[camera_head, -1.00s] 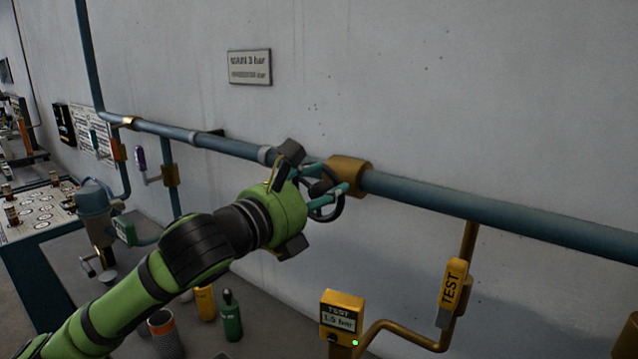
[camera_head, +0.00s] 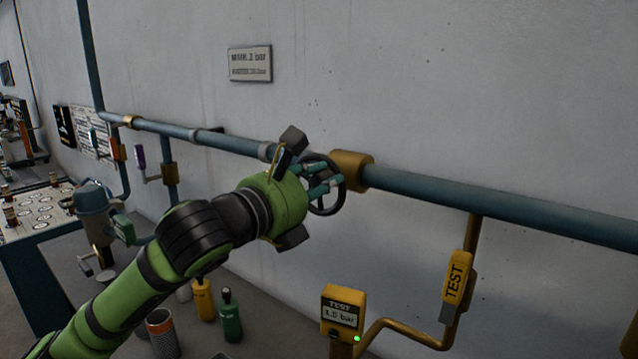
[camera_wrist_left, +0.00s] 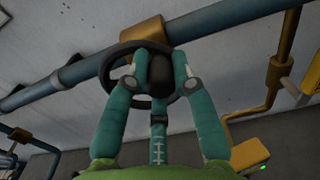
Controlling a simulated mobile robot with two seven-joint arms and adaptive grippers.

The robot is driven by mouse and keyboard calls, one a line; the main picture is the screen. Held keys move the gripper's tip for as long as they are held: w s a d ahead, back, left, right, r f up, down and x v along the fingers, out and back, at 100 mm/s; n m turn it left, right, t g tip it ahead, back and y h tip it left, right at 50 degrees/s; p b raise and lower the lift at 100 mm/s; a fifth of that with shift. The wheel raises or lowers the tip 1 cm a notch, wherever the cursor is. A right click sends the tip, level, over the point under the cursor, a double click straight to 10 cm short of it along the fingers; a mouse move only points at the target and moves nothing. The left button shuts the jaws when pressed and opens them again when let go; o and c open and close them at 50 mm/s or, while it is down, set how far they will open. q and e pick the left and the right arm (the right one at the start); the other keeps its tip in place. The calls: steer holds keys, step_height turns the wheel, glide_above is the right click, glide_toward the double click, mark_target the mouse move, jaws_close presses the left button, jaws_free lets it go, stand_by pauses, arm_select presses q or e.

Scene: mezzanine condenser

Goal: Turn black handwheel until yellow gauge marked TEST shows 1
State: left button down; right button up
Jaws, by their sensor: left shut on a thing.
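The black handwheel (camera_head: 342,196) sits at the brass-coloured fitting (camera_head: 352,171) on the blue wall pipe. It also shows in the left wrist view (camera_wrist_left: 110,70), upright, with its dark hub between my fingers. My left gripper (camera_head: 322,178) is shut on the handwheel; the left wrist view shows its teal fingers (camera_wrist_left: 158,66) on both sides of the hub. The yellow gauge marked TEST (camera_head: 342,311) stands below, to the right of my arm. Its display seems to read 1.0 bar, slightly blurred, and a green light is lit. My right gripper is not in view.
A yellow lever marked TEST (camera_head: 457,275) hangs on a brass-coloured pipe right of the gauge. A wall sign (camera_head: 250,64) is above. Yellow and green bottles (camera_head: 230,317) stand below my left arm. A panel table (camera_head: 40,212) is at the left.

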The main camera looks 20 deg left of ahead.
arm_select(q)
steer(key=shift+a+r, duration=0.1)
steer(key=shift+r, duration=0.2)
stand_by(0.5)
steer(key=c, duration=1.1)
jaws_free()
steer(key=shift+o, duration=0.3)
steer(key=shift+f, duration=0.15)
steer(key=v, duration=0.7)
steer(key=shift+s, duration=0.25)
steer(key=shift+w, duration=0.1)
